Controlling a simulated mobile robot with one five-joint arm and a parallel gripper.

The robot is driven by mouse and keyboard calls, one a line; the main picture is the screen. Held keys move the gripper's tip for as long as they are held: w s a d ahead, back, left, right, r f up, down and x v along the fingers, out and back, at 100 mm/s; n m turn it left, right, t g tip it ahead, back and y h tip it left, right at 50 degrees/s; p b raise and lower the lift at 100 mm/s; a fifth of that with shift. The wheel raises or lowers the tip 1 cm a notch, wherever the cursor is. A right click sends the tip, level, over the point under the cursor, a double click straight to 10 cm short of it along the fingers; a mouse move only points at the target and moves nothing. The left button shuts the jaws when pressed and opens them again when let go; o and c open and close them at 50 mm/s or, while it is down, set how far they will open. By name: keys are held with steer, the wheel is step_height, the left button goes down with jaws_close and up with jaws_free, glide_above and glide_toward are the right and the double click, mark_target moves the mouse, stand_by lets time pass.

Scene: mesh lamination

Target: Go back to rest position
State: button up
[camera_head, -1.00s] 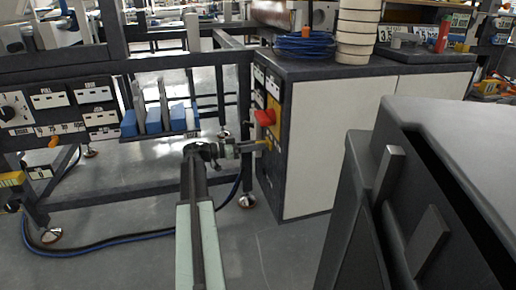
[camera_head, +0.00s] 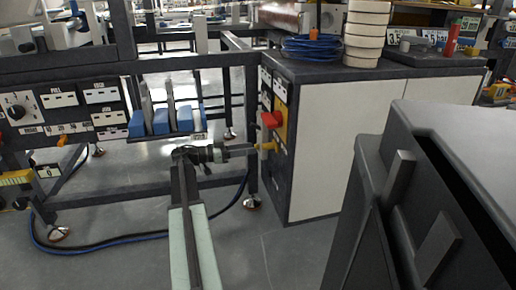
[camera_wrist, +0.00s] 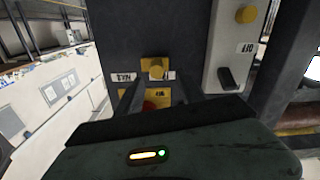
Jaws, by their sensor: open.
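My arm reaches forward in the head view, and my gripper (camera_head: 258,149) is at the narrow control panel on the left end of the cabinet (camera_head: 340,150). The gripper is open. A red knob (camera_head: 272,119) on a yellow plate sits just above it on the panel. A small yellow part (camera_head: 266,146) shows at the fingertips; I cannot tell whether they touch it.
A frame with blue blocks (camera_head: 160,122) and a switch panel (camera_head: 70,110) stands left of my arm. A blue cable coil (camera_head: 312,47) and white rolls (camera_head: 365,35) lie on the cabinet. A dark hose (camera_head: 150,236) crosses the floor. Open floor lies below.

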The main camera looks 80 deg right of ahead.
steer(key=shift+v, duration=0.75)
